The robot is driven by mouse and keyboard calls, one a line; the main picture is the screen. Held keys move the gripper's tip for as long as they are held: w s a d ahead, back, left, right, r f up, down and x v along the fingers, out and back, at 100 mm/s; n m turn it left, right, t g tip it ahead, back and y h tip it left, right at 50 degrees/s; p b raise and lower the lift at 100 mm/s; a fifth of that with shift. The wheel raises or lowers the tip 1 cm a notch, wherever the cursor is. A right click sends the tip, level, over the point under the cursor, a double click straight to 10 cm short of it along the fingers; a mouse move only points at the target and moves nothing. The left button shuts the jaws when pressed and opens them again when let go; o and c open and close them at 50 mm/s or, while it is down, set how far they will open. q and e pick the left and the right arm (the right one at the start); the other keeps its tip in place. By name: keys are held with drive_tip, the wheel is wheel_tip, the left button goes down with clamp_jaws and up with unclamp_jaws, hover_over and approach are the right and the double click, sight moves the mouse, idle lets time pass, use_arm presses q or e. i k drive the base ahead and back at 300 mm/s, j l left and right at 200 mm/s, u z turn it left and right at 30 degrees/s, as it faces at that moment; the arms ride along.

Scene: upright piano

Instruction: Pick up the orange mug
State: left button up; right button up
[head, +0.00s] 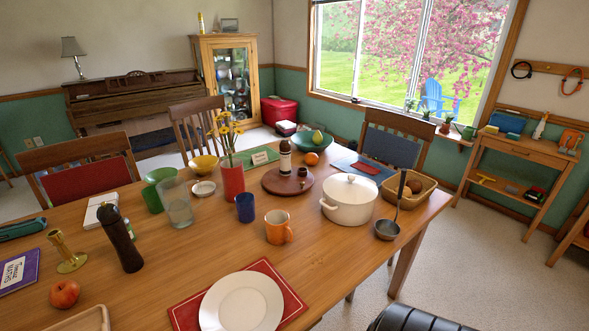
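The orange mug (278,227) stands upright on the wooden table, near the middle of the head view. Its handle points right, and its opening faces up. Nothing touches it. Neither of my grippers shows in the head view.
A dark blue cup (245,208) stands just behind the mug to the left. A white pot (349,203) and a ladle (387,229) are to its right. A white plate (242,303) on a red placemat (291,296) lies in front. Bare wooden table (185,262) lies left of the mug.

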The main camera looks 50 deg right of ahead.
sight(278, 231)
drive_tip(key=z, duration=1.45)
drive_tip(key=l, duration=0.85)
